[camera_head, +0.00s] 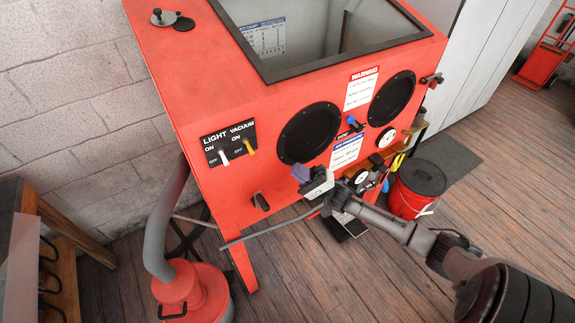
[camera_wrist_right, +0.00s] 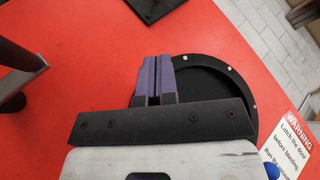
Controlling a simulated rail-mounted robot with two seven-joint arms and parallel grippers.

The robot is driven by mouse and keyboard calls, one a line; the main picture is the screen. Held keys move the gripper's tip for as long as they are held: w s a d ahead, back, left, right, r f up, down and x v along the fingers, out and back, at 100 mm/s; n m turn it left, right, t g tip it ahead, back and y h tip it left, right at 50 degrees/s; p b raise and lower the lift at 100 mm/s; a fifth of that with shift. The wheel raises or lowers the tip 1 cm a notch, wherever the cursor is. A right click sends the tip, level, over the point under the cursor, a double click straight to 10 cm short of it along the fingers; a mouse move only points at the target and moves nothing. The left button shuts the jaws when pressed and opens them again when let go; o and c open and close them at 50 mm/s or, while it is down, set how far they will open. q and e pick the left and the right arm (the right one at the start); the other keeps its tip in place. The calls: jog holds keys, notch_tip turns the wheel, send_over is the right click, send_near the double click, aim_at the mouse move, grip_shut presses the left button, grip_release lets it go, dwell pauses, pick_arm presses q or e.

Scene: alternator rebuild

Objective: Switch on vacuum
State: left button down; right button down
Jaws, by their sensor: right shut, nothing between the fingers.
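The vacuum switch (camera_head: 251,147) is a yellow lever on the black LIGHT/VACUUM panel (camera_head: 229,135) on the front of the red cabinet. It is to the right of the white light switch (camera_head: 223,157). I cannot tell clearly which position the vacuum lever is in. My right gripper (camera_head: 300,172) is shut and empty, in front of the cabinet. It is below and right of the vacuum switch, apart from it. My left gripper is not in view.
The red vacuum canister (camera_head: 207,282) with a grey hose (camera_head: 160,225) stands at the lower left. Black round ports (camera_head: 308,133) and a small lever (camera_head: 261,202) sit on the cabinet front.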

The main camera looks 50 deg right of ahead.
jog(key=p, duration=0.1)
send_near(249, 144)
jog(key=w, duration=0.3)
jog(key=shift+w+a+r+p, duration=0.1)
jog(key=shift+a+r+p, duration=0.1)
jog(key=shift+a+r, duration=0.3)
jog(key=shift+w+a+r+p, duration=0.1)
jog(key=shift+a+r+p, duration=0.15)
jog(key=shift+r, duration=0.4)
jog(key=shift+a+r, duration=0.35)
jog(key=shift+a, duration=0.3)
